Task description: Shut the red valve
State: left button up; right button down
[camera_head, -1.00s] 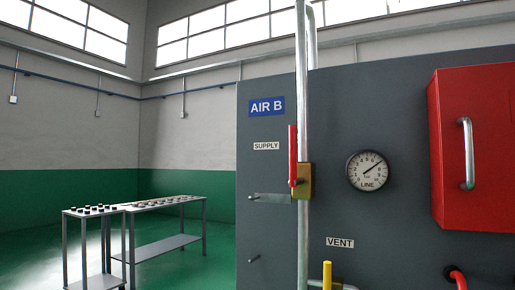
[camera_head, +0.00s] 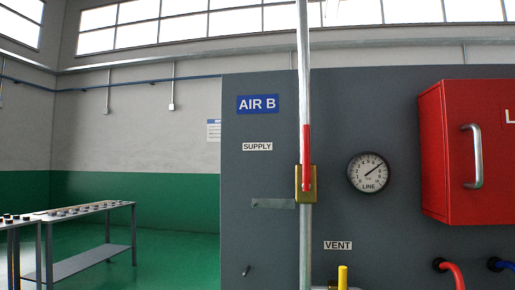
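The red valve handle (camera_head: 306,157) stands upright, in line with the vertical silver pipe (camera_head: 304,100), in the head view. Its brass valve body (camera_head: 305,184) sits on the pipe beside the SUPPLY label (camera_head: 257,147). A grey tab (camera_head: 274,203) sticks out to the left just below the body. The round LINE gauge (camera_head: 368,172) is right of the valve, its needle pointing to the upper right. Neither of my grippers shows in the view.
A yellow handle (camera_head: 342,277) stands below the VENT label (camera_head: 338,245). A red cabinet (camera_head: 462,150) with a silver handle juts from the grey panel (camera_head: 400,95) at right. Red (camera_head: 452,272) and blue hoses are at lower right. A table (camera_head: 90,212) with small parts stands left.

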aim_at(307, 186)
jog(key=j, duration=0.8)
jog(key=i+j, duration=0.1)
jog(key=j, duration=0.75)
